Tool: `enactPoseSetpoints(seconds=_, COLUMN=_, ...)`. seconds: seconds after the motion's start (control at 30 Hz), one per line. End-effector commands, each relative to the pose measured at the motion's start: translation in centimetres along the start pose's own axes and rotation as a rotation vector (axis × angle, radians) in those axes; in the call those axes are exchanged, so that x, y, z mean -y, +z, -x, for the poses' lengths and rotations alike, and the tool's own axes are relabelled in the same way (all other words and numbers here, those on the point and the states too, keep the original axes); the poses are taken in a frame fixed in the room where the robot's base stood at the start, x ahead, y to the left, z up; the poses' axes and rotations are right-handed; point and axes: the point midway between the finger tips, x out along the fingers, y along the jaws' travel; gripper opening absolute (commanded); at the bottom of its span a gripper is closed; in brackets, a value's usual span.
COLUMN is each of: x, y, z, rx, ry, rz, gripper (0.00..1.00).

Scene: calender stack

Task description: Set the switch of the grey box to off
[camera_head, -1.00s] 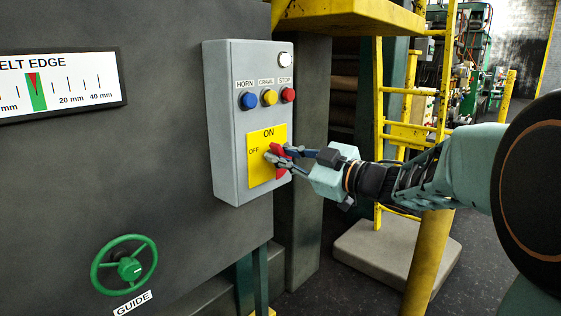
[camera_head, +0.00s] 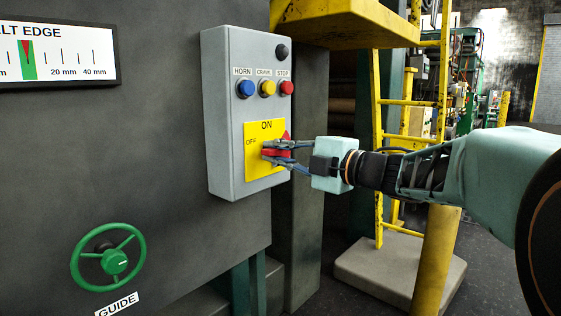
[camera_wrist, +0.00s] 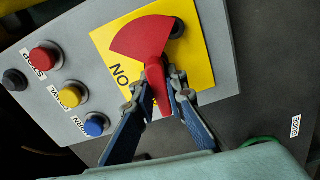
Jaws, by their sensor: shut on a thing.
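The grey box (camera_head: 222,120) is mounted on a dark machine panel, with a yellow plate (camera_head: 252,170) marked ON at the top and OFF at the left. The red switch (camera_head: 270,153) on this plate lies about level, its narrow end pointing left toward OFF. In the wrist view the red switch (camera_wrist: 143,38) shows a wide fan and a narrow lever. My gripper (camera_head: 272,152) is shut on the lever, one finger on each side; its fingers (camera_wrist: 163,98) hide the OFF label in the wrist view.
Above the plate are a blue HORN button (camera_head: 246,89), a yellow CRAWL button (camera_head: 267,88), a red STOP button (camera_head: 286,88) and a dark lamp (camera_head: 282,52). A green handwheel (camera_head: 115,262) is below left. Yellow ladder rails (camera_head: 378,150) stand behind my arm.

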Motion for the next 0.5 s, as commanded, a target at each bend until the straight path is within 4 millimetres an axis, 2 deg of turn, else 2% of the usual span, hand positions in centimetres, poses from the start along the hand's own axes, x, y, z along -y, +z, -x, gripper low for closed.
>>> enactPoseSetpoints(seconds=0.2, x=0.36, y=0.06, z=0.02, rx=0.001, ry=-0.002, rz=0.087, gripper=0.00)
enactPoseSetpoints(seconds=0.5, x=0.27, y=0.05, z=0.01, rx=0.001, ry=-0.002, rz=0.127, gripper=0.00)
